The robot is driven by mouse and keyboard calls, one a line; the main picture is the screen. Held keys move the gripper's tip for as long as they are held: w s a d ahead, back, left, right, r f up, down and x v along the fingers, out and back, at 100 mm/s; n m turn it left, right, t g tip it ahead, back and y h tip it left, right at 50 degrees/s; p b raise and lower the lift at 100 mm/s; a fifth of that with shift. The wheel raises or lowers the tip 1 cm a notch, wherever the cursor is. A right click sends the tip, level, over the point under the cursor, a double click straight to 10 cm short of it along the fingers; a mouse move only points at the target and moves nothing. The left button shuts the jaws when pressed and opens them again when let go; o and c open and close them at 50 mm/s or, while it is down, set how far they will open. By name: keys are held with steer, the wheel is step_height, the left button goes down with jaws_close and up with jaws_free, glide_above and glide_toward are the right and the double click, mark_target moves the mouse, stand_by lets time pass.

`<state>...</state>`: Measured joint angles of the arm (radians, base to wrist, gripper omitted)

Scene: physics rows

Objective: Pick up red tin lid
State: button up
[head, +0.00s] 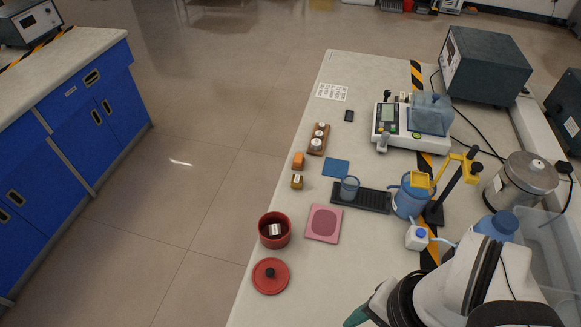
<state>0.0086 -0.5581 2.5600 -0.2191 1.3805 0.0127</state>
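The red tin lid (270,276) lies flat on the bench near its left edge, with a dark knob in its middle. Just behind it stands an open red tin (274,230) with a metal piece inside. My white and black arm reaches in at the bottom right, to the right of the lid and apart from it.
A pink square pad (323,223) lies right of the tin. Blue vessels, a black rack (361,197) and a scale (396,124) stand further right. Bare bench surrounds the lid's right side.

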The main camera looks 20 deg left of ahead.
stand_by(0.4)
steer(key=shift+o, duration=0.5)
steer(key=shift+w, duration=0.1)
steer(key=n+h, duration=0.2)
steer(key=n, duration=1.3)
glide_above(270, 271)
step_height(270, 271, down, 5)
step_height(270, 271, down, 15)
steer(key=shift+f, duration=0.15)
jaws_close()
